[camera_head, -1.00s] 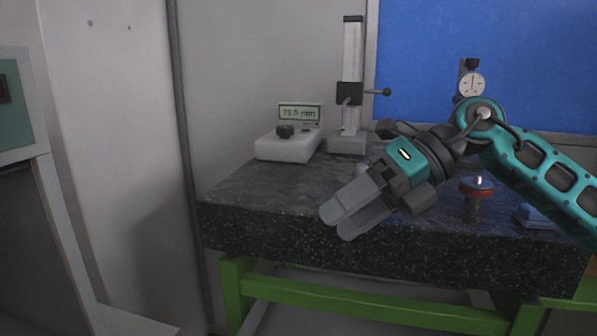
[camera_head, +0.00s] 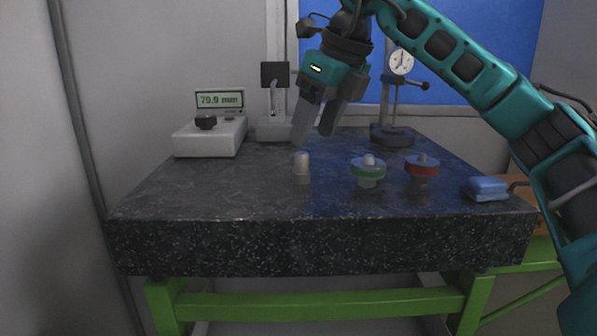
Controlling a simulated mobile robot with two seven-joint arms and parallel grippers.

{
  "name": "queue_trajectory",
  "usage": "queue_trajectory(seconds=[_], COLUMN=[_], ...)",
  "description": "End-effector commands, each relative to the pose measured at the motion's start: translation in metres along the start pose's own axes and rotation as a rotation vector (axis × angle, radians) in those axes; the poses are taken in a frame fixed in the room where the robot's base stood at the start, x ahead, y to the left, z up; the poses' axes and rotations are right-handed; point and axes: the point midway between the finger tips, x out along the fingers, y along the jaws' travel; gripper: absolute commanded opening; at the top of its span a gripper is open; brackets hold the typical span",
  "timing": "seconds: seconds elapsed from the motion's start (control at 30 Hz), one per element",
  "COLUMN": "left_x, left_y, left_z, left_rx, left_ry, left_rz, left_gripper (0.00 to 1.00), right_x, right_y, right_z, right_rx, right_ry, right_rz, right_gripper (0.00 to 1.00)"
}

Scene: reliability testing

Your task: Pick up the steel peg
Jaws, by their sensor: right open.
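The steel peg (camera_head: 302,162) is a small pale metal cylinder standing upright on the dark granite table (camera_head: 190,190), near its middle. My right gripper (camera_head: 313,140) is open and empty, its fingers pointing down just above the peg in the picture. Whether the fingertips are directly over the peg or behind it, I cannot tell. My left gripper is not in view.
A green-ringed gauge (camera_head: 368,174) and a red-ringed gauge (camera_head: 422,170) stand right of the peg. A blue block (camera_head: 487,189) lies at the right edge. A digital readout (camera_head: 210,136), a height stand (camera_head: 275,128) and a dial gauge stand (camera_head: 392,137) are behind.

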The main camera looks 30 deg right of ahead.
Motion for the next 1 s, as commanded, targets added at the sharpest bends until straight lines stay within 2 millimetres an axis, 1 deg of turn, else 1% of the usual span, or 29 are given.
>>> queue_trajectory(seconds=[0.03,0.27,0.4,0.53,0.63,0.83,0.87,1.0], left_x=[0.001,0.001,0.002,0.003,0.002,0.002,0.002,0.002], left_y=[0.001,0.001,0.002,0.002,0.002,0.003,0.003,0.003], left_z=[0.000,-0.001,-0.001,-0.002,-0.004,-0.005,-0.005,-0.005], left_rx=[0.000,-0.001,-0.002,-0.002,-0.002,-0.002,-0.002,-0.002], left_ry=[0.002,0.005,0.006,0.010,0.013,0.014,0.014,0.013], left_rz=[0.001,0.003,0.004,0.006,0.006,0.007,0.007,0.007], left_gripper=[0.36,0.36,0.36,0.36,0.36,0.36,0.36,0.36], right_x=[0.008,0.025,0.047,0.063,0.068,0.069,0.069,0.068], right_y=[0.000,0.001,0.003,0.003,0.003,0.003,0.003,0.003], right_z=[-0.001,-0.001,-0.002,-0.002,-0.001,-0.001,-0.001,-0.001], right_rx=[0.000,-0.001,-0.001,0.001,0.001,0.001,0.001,0.000], right_ry=[0.002,0.001,0.002,0.001,-0.001,-0.001,-0.001,-0.001], right_rz=[0.000,0.001,0.001,0.001,0.001,0.001,0.001,0.001], right_gripper=[0.61,0.61,0.61,0.61,0.61,0.61,0.59,0.45])
